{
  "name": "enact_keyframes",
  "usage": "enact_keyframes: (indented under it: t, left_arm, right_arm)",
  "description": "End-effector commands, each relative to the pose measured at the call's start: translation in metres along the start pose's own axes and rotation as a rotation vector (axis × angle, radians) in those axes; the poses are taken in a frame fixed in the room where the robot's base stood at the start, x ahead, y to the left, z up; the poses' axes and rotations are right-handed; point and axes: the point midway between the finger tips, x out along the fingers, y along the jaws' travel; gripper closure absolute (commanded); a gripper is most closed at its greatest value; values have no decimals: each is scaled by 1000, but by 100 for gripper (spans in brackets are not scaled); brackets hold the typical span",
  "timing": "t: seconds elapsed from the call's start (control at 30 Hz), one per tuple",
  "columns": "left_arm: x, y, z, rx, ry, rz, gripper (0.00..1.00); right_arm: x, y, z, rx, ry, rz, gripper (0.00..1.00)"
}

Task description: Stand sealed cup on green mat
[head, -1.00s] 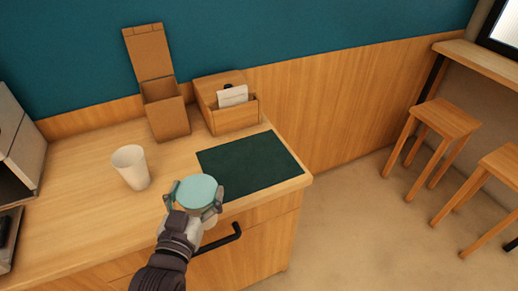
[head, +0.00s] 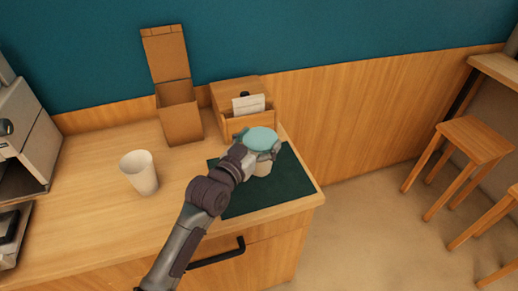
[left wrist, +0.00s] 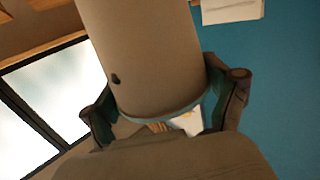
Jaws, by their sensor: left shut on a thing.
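The sealed cup (head: 262,168) has a pale body and a light teal lid (head: 261,138). My left gripper (head: 258,147) is shut on it near the lid. In the head view the cup appears over the dark green mat (head: 265,198) at the counter's right end. I cannot tell whether its base touches the mat. In the left wrist view the cup body (left wrist: 145,50) fills the middle, with a gripper finger on each side of it. My right gripper is in neither view.
An open white cup (head: 139,172) stands on the counter to the left. A tall open cardboard box (head: 180,115) and a wooden holder with white cards (head: 238,95) stand behind the mat. A machine (head: 28,135) is at far left. The mat's front part is bare.

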Motion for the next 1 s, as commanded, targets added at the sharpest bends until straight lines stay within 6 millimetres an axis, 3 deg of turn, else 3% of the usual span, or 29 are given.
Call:
enact_keyframes:
  t: [0.23, 0.5, 0.87, 0.9, 0.97, 1.0]
  left_arm:
    - [15, -12, 13, 1, 3, 1, 83]
    - [16, -12, 47, 0, 3, 1, 83]
    - [16, -12, 52, 1, 4, 1, 83]
    - [16, -12, 53, 0, 0, 1, 10]
    - [16, -12, 53, 0, 0, 1, 0]
    - [16, -12, 53, 0, 0, 1, 0]
  right_arm:
    - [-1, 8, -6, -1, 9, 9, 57]
    - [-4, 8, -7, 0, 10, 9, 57]
    - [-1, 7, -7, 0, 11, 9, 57]
    - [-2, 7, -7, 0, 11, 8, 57]
    - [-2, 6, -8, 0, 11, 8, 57]
    - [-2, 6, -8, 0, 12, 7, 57]
